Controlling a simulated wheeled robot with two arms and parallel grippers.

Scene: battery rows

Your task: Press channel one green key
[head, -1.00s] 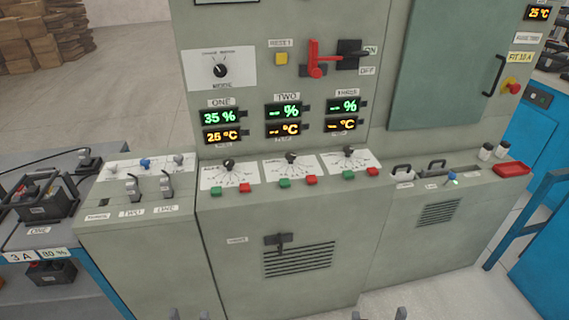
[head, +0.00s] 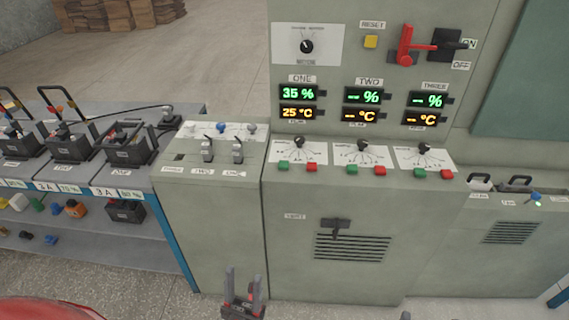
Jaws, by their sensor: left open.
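The channel one green key (head: 283,166) is a small green block on the sloped console, below the ONE dial (head: 299,142) and left of a red key (head: 312,167). Above it the ONE display (head: 298,93) reads 35 % and 25 °C. My left gripper (head: 246,274) is open and empty at the bottom of the head view. It shows in front of the cabinet, lower in the picture than the green key and apart from it. A small grey tip (head: 405,315) at the bottom edge may be my right gripper; its jaws cannot be made out.
Channels TWO and THREE have their own green keys (head: 352,169) and red keys. A black handle (head: 336,228) sticks out above the vent on the cabinet front. A lever panel (head: 213,150) and a battery shelf (head: 175,225) stand at left. Floor shows in front.

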